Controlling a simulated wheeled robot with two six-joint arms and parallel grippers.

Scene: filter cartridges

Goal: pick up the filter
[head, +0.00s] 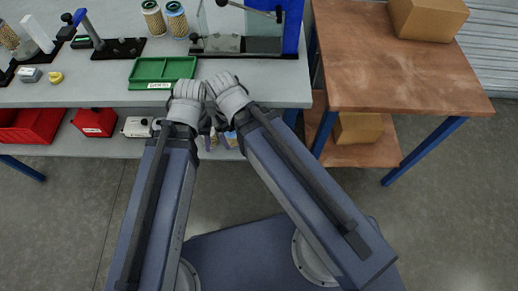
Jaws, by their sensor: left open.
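Two cartridge filters with pleated cream sides stand upright at the back of the bench: one with a pale top (152,18) and one with a blue top (177,19). Another pleated filter (9,36) stands at the far left, partly cut off by the picture edge. My left gripper (206,124) is below its pale wrist, near the bench's front edge, mostly hidden. It is open and well apart from the filters. My right wrist is beside it, and the fingers of my right gripper are hidden beneath that wrist.
A green tray (152,80) lies on the grey bench (80,94), left of my wrists. A clear-walled fixture (238,44) stands behind them. Red bins (94,121) are on the lower shelf. A brown table (392,70) with a cardboard box (428,18) stands to the right.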

